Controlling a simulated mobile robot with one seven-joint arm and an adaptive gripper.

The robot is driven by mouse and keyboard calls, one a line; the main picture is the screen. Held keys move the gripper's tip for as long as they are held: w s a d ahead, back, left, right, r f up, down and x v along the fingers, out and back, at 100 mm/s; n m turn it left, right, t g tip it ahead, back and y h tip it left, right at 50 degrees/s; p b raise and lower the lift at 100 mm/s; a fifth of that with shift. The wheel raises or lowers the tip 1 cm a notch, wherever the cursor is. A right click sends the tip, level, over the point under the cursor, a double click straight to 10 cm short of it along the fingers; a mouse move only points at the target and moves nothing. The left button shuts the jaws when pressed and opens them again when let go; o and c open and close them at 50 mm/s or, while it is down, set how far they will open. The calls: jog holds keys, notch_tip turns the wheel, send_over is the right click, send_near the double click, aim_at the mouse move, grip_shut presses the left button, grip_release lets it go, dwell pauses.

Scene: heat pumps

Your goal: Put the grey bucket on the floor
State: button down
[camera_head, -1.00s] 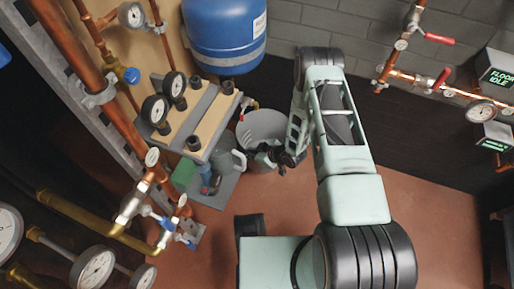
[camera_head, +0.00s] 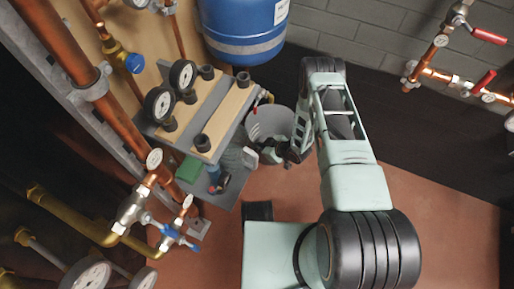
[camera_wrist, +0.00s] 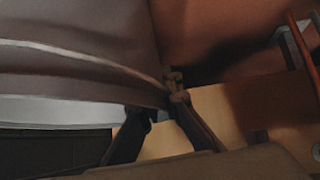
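The grey bucket (camera_head: 268,121) is open-topped and stands just right of the two-tier pump bench in the head view, partly covered by my arm. Its bottom and what is under it are hidden. My gripper (camera_head: 273,153) is at the bucket's near side, low in front of its rim. In the wrist view the bucket's wall (camera_wrist: 75,50) fills the upper left, with a pale line along it. The dark fingers of my gripper (camera_wrist: 165,108) meet at the edge of the bucket and appear shut on it. The brown floor (camera_head: 440,215) lies right of the bucket.
The bench's lower shelf (camera_head: 222,188) holds a green block (camera_head: 190,169) and a blue-handled tool. The blue tank (camera_head: 243,28) hangs above the bucket. Copper pipes and gauges (camera_head: 158,104) crowd the left. Open floor lies right of my arm.

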jog(key=shift+w, duration=0.1)
jog(key=shift+f, duration=0.1)
jog(key=c, duration=2.2)
grip_release()
jog(key=shift+o, duration=0.2)
jog(key=shift+d+r+p, duration=0.15)
jog(key=shift+r+p, duration=0.15)
jog(key=shift+r, duration=0.1)
jog(key=p+v, duration=0.4)
jog(key=v, duration=0.7)
jog(key=shift+s+d, duration=0.15)
jog(key=shift+s, duration=0.1)
